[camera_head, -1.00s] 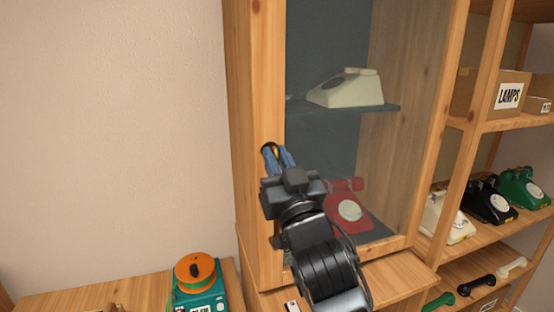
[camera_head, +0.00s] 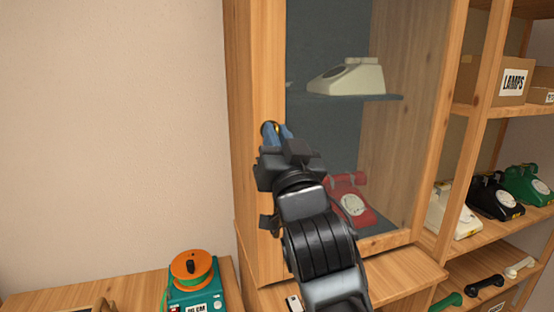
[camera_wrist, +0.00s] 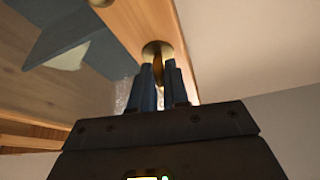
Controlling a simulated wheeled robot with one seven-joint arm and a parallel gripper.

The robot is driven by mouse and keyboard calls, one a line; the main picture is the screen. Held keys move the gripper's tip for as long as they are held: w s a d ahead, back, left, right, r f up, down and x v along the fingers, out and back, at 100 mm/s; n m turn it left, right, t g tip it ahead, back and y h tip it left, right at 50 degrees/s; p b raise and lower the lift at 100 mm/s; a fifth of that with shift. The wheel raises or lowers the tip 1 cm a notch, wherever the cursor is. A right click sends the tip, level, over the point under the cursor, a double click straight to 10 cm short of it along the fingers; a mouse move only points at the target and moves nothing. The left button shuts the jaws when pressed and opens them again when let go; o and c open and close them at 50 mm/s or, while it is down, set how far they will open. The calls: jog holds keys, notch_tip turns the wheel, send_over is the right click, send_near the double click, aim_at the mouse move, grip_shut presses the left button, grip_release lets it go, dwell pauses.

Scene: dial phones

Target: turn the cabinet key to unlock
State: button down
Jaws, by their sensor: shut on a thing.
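A wooden cabinet (camera_head: 259,190) with a glass-fronted door stands in the middle of the head view. The brass key (camera_wrist: 158,72) stands in the lock between my blue fingers. My gripper (camera_wrist: 160,80) is shut on the key, with its fingertips close to the lock plate. It also shows at the door's left frame in the head view (camera_head: 276,134). The fingers hide most of the key, so its exact angle is unclear. The door looks closed.
Behind the glass are a cream phone (camera_head: 346,78) and a red phone (camera_head: 350,200). Open shelves at right hold phones, handsets and a LAMPS box (camera_head: 498,82). A teal device with an orange reel (camera_head: 193,272) sits on the low bench. The wall at left is bare.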

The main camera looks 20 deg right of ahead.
jog(key=m+h+b, duration=0.1)
jog(key=m+b, duration=0.1)
jog(key=m+h+b, duration=0.1)
jog(key=m+b, duration=0.1)
jog(key=b, duration=0.1)
jog(key=m+g+h+b, duration=0.1)
jog(key=b, duration=0.2)
jog(key=shift+a+f+m, duration=0.1)
jog(key=shift+f+m, duration=0.2)
jog(key=shift+m, duration=0.1)
jog(key=m+b, duration=0.2)
jog(key=m+g+h+b, duration=0.1)
jog(key=m+b, duration=0.1)
jog(key=b, duration=0.1)
jog(key=shift+r+m+g, duration=0.1)
jog(key=shift+m+g, duration=0.2)
jog(key=m+g+b, duration=0.1)
jog(key=m, duration=0.1)
jog(key=m+g+h+b, duration=0.1)
jog(key=m+b, duration=0.1)
jog(key=m, duration=0.1)
jog(key=shift+r, duration=0.2)
jog(key=shift+r+m+g+b, duration=0.1)
jog(key=shift+m+g+b, duration=0.65)
jog(key=shift+m, duration=1.15)
jog(key=c, duration=1.2)
grip_release()
jog(key=v, duration=0.7)
jog(key=shift+s+a, duration=0.15)
jog(key=shift+s, duration=0.2)
